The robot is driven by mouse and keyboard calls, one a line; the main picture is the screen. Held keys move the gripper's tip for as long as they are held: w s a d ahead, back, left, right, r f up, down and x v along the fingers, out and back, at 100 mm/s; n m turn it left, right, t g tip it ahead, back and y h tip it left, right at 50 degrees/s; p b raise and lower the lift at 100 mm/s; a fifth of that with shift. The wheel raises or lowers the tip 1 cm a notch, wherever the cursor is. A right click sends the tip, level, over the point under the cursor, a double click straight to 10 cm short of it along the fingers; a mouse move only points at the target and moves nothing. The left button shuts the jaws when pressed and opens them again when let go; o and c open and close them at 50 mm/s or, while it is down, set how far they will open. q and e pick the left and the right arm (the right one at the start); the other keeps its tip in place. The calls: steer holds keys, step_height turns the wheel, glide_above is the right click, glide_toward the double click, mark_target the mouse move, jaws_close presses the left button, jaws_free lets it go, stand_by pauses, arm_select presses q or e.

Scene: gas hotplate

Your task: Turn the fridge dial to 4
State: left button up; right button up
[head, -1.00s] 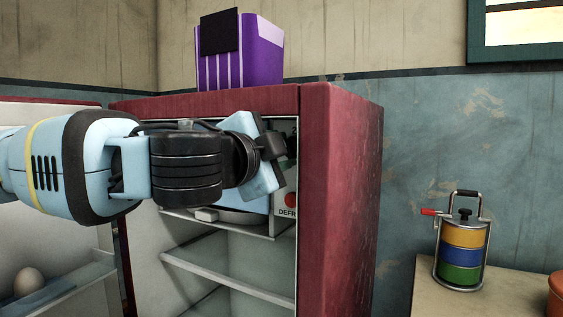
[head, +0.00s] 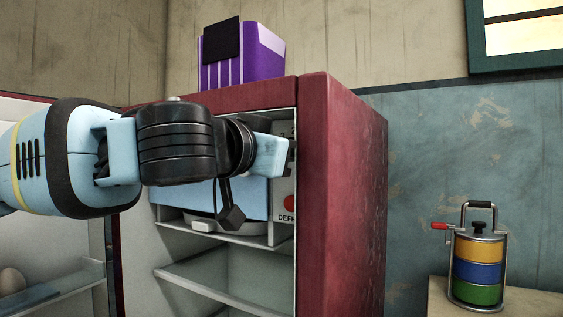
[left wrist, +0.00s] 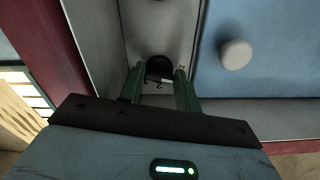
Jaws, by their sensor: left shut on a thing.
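The fridge dial (left wrist: 160,67) is a small dark knob on a grey panel in the left wrist view. A few small pale marks show beside it, too small to read. My left gripper (left wrist: 159,82) is shut on the dial, with one green finger on each side of it. In the head view my left gripper (head: 290,152) reaches the upper right of the open fridge (head: 342,190), against the control panel (head: 283,187). There it hides the dial and most of its scale. My right gripper is not in view.
A red button (head: 289,203) with partly hidden lettering sits just below my gripper. The blue freezer door (head: 245,196) is left of the panel, its pale knob (left wrist: 235,54) close by. The fridge's side wall stands right of my gripper. A purple box (head: 240,55) rests on top.

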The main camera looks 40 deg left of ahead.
arm_select(q)
steer(key=shift+r+n+b, duration=0.2)
steer(key=shift+n+b, duration=0.3)
steer(key=shift+n, duration=0.8)
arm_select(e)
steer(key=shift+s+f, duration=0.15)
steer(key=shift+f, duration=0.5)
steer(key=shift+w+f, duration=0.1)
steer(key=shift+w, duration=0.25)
arm_select(q)
steer(key=o, duration=0.7)
steer(key=shift+f, duration=0.1)
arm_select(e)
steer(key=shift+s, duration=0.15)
arm_select(q)
steer(key=p+v, duration=0.1)
steer(key=v, duration=0.6)
steer(key=shift+s+d, duration=0.15)
steer(key=shift+s, duration=0.2)
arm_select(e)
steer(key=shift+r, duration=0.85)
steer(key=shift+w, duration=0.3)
